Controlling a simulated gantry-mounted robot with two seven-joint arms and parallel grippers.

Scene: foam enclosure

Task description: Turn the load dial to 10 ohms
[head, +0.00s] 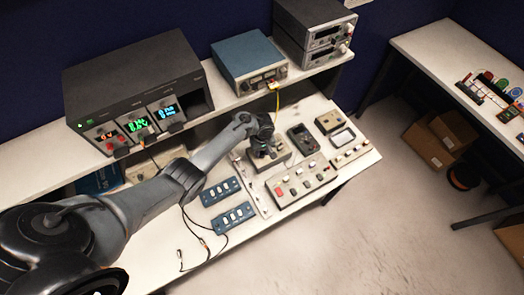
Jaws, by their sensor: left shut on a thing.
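The load box (283,161) is a small grey-beige unit on the bench, mostly covered by my left gripper. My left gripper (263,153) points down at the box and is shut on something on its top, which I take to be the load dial. The dial itself and its markings are hidden under the gripper, so its setting cannot be read. My right gripper is not in view.
A black instrument rack (130,80) with lit displays and a blue unit (248,62) stand on the shelf. A button panel (300,183), a dark handheld meter (302,139) and two blue switch boxes (220,191) lie close around the gripper. Black leads (197,237) lie toward the front edge.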

